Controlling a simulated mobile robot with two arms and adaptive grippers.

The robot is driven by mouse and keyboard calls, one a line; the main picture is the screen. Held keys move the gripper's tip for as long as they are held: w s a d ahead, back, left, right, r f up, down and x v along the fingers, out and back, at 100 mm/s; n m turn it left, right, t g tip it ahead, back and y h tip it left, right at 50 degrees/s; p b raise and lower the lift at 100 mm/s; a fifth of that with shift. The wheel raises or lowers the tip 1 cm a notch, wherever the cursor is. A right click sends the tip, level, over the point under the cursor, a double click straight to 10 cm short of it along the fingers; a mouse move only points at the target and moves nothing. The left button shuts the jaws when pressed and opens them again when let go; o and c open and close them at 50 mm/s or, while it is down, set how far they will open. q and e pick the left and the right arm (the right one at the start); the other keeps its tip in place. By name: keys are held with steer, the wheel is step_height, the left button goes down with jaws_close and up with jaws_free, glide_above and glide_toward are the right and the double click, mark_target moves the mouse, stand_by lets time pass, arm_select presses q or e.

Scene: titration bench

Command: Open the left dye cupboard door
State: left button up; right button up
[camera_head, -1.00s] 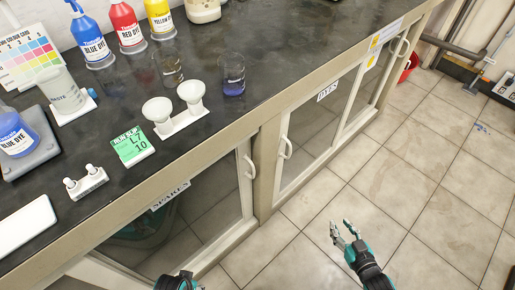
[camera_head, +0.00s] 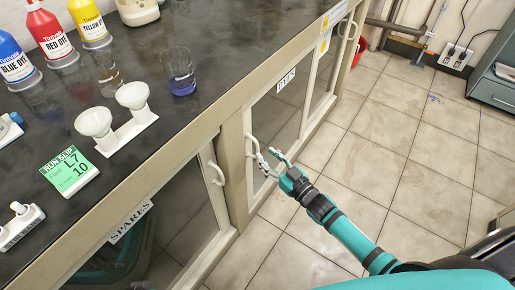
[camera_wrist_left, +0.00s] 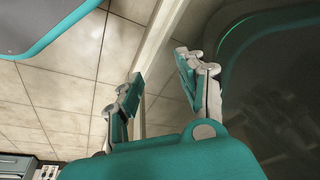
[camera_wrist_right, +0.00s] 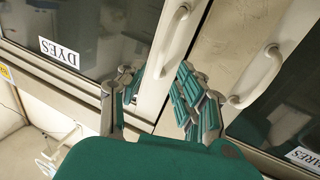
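The left dye cupboard door (camera_head: 276,122) is a glass door in a pale frame under the DYES label, and it looks shut. Its pale bar handle (camera_head: 253,142) is on the door's left edge; the handle also shows in the right wrist view (camera_wrist_right: 172,38). My right gripper (camera_head: 269,160) is at this handle's lower end, its fingers spread. In the right wrist view the open fingers (camera_wrist_right: 160,84) point toward the door frame below the handle, and contact cannot be told. My left gripper (camera_wrist_left: 158,66) is open and empty in its wrist view, near a pale cupboard frame edge.
The spares cupboard (camera_head: 183,210) with its own handle (camera_head: 215,174) is just left of the dye door. Dye bottles, funnels (camera_head: 115,115) and a beaker (camera_head: 180,72) stand on the dark bench top. The tiled floor (camera_head: 420,150) before the cupboards is mostly clear.

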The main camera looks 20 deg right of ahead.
mark_target(258, 146)
arm_select(q)
steer(key=shift+w+b+v, duration=0.15)
steer(key=shift+b+v, duration=0.05)
steer(key=shift+v, duration=0.7)
steer(key=shift+w+b+v, duration=0.15)
steer(key=shift+b+v, duration=0.05)
steer(key=shift+v, duration=0.75)
arm_select(e)
steer(key=shift+x, duration=2.8)
jaws_close()
